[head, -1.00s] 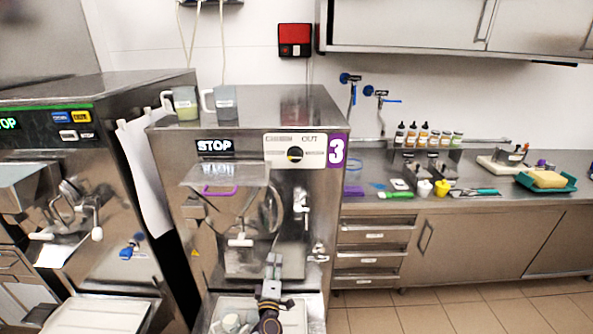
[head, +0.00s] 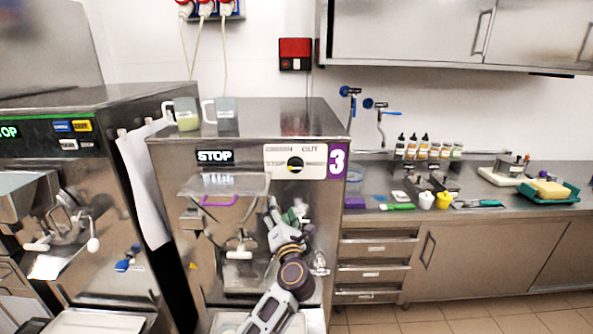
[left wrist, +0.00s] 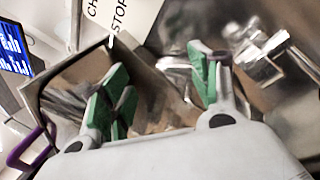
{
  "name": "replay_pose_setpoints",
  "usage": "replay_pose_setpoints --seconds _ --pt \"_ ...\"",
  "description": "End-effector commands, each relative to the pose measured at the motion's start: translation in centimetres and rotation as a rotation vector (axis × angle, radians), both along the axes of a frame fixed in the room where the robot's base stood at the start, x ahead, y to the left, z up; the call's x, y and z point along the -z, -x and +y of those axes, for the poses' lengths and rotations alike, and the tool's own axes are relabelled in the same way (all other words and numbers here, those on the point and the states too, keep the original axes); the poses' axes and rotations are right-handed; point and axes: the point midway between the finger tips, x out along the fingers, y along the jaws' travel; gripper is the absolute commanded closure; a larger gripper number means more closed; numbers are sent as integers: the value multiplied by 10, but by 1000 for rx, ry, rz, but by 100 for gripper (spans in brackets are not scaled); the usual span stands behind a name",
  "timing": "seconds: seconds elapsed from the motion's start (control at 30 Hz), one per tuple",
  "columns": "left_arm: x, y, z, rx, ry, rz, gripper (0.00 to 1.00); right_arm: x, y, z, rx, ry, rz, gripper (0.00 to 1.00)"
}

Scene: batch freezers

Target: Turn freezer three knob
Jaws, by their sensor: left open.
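The freezer three knob (head: 295,164) is a round black knob on a white plate, left of the purple "3" label, on the freezer's (head: 215,240) upper front. The plate's word "STOP" shows beside it. My left gripper (head: 290,212) is below the knob and apart from it, in front of the steel front. In the left wrist view its green-padded fingers (left wrist: 165,85) are spread with nothing between them. The white plate (left wrist: 120,15) with "STOP" shows at the top of that view, but the knob is not clear there. My right gripper is in neither view.
A clear hopper cover (head: 225,184) with a purple handle juts out left of my gripper. Two jugs (head: 182,114) stand on top of the freezer. Another freezer (head: 75,220) stands to the left, and a counter with bottles (head: 425,147) to the right.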

Motion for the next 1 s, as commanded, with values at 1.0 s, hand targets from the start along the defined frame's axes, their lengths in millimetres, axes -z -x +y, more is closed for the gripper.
replay_pose_setpoints --seconds 1.0 --pt "-109 58 -63 198 601 63 38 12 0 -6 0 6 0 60"
